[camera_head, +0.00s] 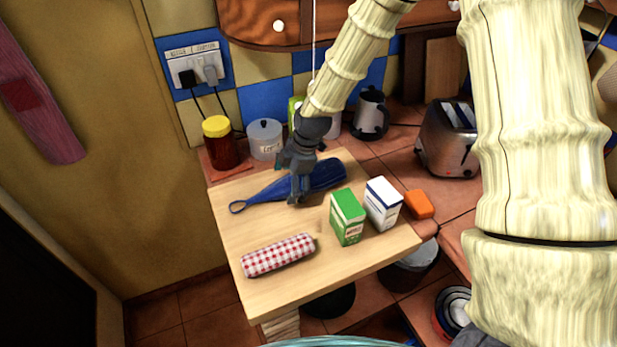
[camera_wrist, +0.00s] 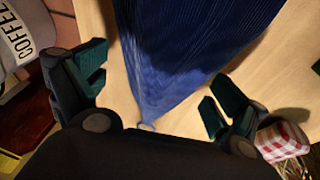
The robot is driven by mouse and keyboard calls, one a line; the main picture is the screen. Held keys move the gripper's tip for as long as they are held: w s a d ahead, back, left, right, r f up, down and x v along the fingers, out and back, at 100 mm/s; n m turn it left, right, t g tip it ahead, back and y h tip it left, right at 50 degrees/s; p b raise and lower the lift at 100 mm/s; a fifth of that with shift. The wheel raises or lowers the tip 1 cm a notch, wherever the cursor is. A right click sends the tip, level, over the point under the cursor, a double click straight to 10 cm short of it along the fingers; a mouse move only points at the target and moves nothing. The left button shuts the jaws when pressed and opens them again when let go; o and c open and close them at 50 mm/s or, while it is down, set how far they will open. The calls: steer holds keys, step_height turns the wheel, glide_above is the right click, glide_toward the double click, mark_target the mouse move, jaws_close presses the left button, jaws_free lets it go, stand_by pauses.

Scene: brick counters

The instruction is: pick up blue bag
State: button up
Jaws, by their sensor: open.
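The blue bag (camera_head: 325,176) lies flat on the light wooden board, long and tapering toward a loop at its left end. In the wrist view the blue bag (camera_wrist: 185,50) runs down from the top, narrowing to a tip between the fingers. My gripper (camera_head: 297,198) is above the middle of the bag and hides part of it. In the wrist view my gripper (camera_wrist: 158,100) is open, with one finger on each side of the bag's narrow part. I cannot tell whether the fingers touch it.
On the board (camera_head: 235,283) are a green box (camera_head: 347,217), a white box (camera_head: 383,203) and a red checked roll (camera_head: 278,255). An orange block (camera_head: 419,204) lies just right. A brown jar (camera_head: 220,145) and a clear canister (camera_head: 265,140) stand behind. A toaster (camera_head: 447,140) stands farther right.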

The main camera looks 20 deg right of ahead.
steer(key=shift+c, duration=0.5)
steer(key=c, duration=1)
